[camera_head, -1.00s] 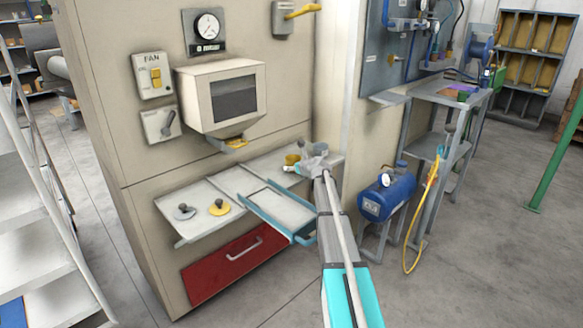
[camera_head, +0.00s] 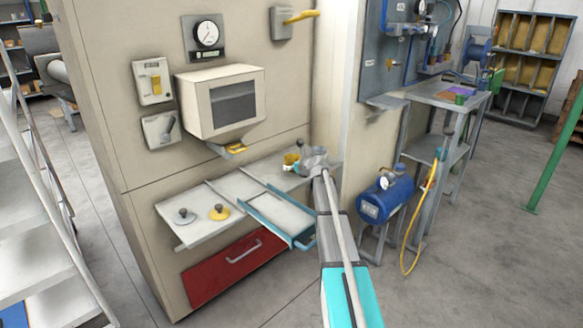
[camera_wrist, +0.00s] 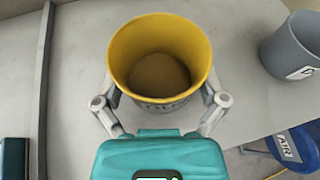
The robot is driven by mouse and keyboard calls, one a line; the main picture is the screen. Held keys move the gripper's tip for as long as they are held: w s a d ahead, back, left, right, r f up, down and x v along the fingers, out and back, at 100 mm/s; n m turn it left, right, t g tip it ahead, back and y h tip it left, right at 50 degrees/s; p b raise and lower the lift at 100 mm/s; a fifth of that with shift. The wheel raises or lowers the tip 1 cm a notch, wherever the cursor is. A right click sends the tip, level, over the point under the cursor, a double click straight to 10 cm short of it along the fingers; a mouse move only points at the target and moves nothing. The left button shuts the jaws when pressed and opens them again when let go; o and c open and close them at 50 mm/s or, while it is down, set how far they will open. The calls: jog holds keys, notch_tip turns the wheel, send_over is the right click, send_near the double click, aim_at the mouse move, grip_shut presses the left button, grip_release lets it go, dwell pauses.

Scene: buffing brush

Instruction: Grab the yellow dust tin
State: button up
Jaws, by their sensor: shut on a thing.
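The yellow dust tin (camera_wrist: 135,52) is an open-topped round cup with dark lettering low on its front. It stands upright in the middle of the wrist view, and its inside looks empty. My gripper (camera_wrist: 160,92) has one finger on each side of the tin, shut on it. In the head view the tin (camera_head: 290,158) is a small yellow shape at the right end of the shelf, partly hidden by my gripper (camera_head: 298,164). I cannot tell whether its base touches the shelf.
A grey tin (camera_wrist: 290,48) stands to the right in the wrist view. The pale shelf (camera_head: 190,199) has raised dividers, a blue-edged tray (camera_head: 283,214) and grey and yellow knobbed discs. A blue tank (camera_head: 386,199) stands right of my arm.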

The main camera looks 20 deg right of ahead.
jog(key=s+a+r+p, duration=0.1)
jog(key=s+r+p, duration=0.9)
jog(key=s, duration=0.4)
jog(key=shift+a+r, duration=0.25)
jog(key=shift+r, duration=0.15)
